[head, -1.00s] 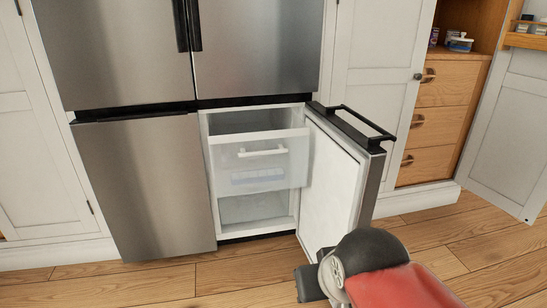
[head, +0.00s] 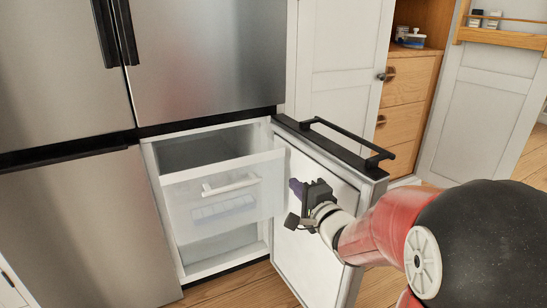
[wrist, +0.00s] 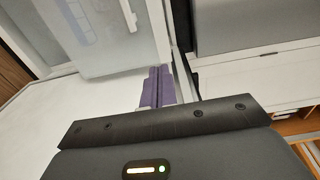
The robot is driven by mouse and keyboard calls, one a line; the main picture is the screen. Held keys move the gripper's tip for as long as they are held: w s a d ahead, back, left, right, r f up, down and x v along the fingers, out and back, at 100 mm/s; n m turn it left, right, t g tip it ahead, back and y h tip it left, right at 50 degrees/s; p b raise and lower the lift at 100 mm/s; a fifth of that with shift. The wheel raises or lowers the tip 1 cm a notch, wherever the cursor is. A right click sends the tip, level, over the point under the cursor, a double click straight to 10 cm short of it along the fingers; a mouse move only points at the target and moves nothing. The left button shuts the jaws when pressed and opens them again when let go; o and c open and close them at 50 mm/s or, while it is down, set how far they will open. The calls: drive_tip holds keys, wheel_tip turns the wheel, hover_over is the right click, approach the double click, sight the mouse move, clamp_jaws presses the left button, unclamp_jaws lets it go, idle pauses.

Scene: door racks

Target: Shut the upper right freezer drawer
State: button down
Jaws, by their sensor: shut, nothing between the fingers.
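The upper right freezer drawer (head: 222,200) is a translucent white bin with a white bar handle (head: 231,185). It is pulled partly out of the lower right freezer compartment, and a blue-white item shows through its front. In the wrist view the drawer (wrist: 105,45) is at the upper left, with its handle (wrist: 128,15) near the top. My gripper (head: 296,188) is to the right of the drawer, in front of the open freezer door's inner face. Its purple fingers (wrist: 157,86) are together and empty, apparently close to the drawer's right edge; contact cannot be told.
The open freezer door (head: 318,225) stands to the right of the drawer, with a black handle (head: 347,138) along its top. A lower bin space (head: 222,250) lies under the drawer. Wooden drawers (head: 403,95) and an open white cabinet door (head: 482,105) are farther right.

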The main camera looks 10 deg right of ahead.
sight(267, 157)
drive_tip(key=x, duration=1.3)
drive_tip(key=shift+w+a, duration=0.15)
drive_tip(key=shift+w, duration=0.2)
